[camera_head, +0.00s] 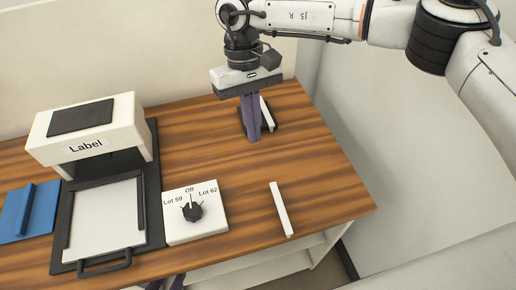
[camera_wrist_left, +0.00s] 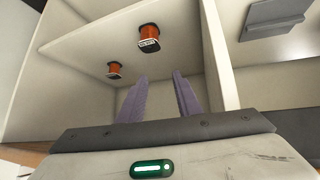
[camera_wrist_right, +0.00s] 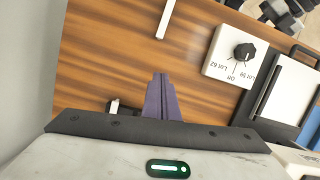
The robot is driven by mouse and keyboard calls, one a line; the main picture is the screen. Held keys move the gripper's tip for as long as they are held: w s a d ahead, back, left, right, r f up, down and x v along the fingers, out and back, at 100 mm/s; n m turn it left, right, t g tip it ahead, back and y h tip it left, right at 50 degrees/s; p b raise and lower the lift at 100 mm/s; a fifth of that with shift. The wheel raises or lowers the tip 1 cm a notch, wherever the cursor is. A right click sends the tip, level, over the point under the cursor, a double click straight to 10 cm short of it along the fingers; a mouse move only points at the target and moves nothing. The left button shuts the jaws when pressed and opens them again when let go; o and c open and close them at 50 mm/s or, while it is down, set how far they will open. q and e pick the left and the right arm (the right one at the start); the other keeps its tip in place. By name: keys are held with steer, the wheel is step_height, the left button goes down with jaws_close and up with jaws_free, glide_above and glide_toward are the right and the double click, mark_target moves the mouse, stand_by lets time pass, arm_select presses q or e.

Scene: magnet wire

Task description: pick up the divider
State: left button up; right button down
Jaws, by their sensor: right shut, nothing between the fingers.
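Two white bars could be the divider; I cannot tell which. One white bar (camera_head: 281,209) lies loose near the table's front right edge and also shows in the right wrist view (camera_wrist_right: 166,18). Another white bar (camera_head: 267,112) is on a dark base behind my right gripper (camera_head: 254,138), partly hidden by its fingers. The right gripper is shut and empty, pointing down beside that base. In the right wrist view its purple fingers (camera_wrist_right: 161,77) are together. My left gripper (camera_wrist_left: 160,77) is open and empty, facing a shelf compartment below the tabletop.
A label machine (camera_head: 98,132) with a white plate on a dark tray (camera_head: 154,200) stands left. A lot dial box (camera_head: 208,225) is beside it. A blue piece (camera_head: 42,210) lies far left. Orange spools (camera_wrist_left: 149,36) (camera_wrist_left: 114,68) are in the shelf. The wood between is clear.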

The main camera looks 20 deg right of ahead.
steer(key=x, duration=0.3)
steer(key=p+x, duration=0.1)
steer(key=x, duration=0.2)
steer(key=d+x, duration=0.1)
steer(key=x, duration=0.2)
steer(key=shift+f, duration=0.1)
steer(key=s+p, duration=0.1)
steer(key=s, duration=0.1)
steer(key=shift+s+d+p, duration=0.3)
steer(key=shift+s+p, duration=0.05)
steer(key=shift+s, duration=0.4)
arm_select(q)
steer(key=shift+s+a+r, duration=0.45)
steer(key=shift+r, duration=0.3)
arm_select(e)
steer(key=shift+s+f, duration=0.1)
arm_select(q)
steer(key=shift+w, duration=0.1)
